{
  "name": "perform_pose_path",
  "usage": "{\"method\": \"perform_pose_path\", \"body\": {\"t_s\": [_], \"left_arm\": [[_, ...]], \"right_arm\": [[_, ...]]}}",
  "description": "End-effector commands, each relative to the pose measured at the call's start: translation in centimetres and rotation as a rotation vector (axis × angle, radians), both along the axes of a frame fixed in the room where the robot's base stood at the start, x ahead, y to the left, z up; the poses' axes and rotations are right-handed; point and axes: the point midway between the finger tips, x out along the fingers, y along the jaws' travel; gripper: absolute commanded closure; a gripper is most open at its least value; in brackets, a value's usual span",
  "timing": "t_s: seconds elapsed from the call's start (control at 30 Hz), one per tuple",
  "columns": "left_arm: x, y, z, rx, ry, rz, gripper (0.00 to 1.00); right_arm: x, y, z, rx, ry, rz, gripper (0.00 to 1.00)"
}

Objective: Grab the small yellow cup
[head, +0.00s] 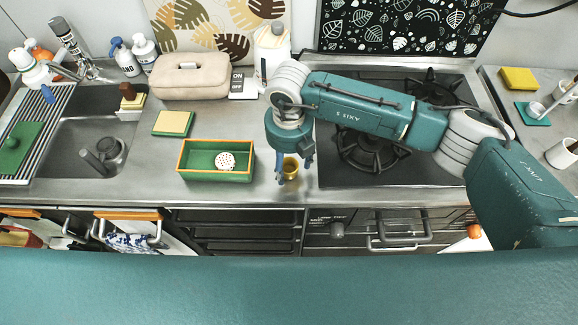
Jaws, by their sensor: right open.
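The small yellow cup (290,168) stands on the steel counter near its front edge, just left of the stove. My right gripper (293,174) points down over the cup, with its blue fingers open. One finger is on the left side of the cup and one on the right. I cannot tell whether the fingers touch the cup. Its lower part is hard to make out against the shiny counter. My left gripper is not in view.
A green tray with an orange rim (215,175) stands left of the cup, with a white dotted object (225,161) inside. A sponge (173,123), a beige case (189,82) and a white bottle (271,50) stand behind. The stove (340,172) is at the right, the sink (65,145) at the left.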

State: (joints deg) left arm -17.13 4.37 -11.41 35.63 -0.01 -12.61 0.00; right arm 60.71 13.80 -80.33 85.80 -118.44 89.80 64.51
Motion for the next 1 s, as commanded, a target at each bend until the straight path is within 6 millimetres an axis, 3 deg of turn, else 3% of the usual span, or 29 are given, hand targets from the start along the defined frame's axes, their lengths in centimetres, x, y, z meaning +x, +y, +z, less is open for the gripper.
{"method": "perform_pose_path", "body": {"t_s": [0.13, 0.3, 0.37, 0.77, 1.0], "left_arm": [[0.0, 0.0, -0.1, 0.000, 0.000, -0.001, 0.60], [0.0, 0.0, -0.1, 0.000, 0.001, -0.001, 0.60], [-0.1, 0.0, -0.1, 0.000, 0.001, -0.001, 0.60], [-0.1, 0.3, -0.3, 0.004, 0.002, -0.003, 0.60], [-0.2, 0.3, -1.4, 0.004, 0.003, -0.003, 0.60]], "right_arm": [[0.0, 0.0, 0.0, 0.000, 0.000, 0.000, 0.41], [0.0, 0.0, 0.0, 0.000, 0.000, -0.001, 0.75], [0.0, 0.0, 0.0, 0.000, 0.000, -0.001, 0.83], [0.1, 0.0, 0.5, 0.000, -0.001, -0.002, 0.84], [0.2, 0.0, 3.6, 0.002, -0.006, 0.000, 0.84]]}}
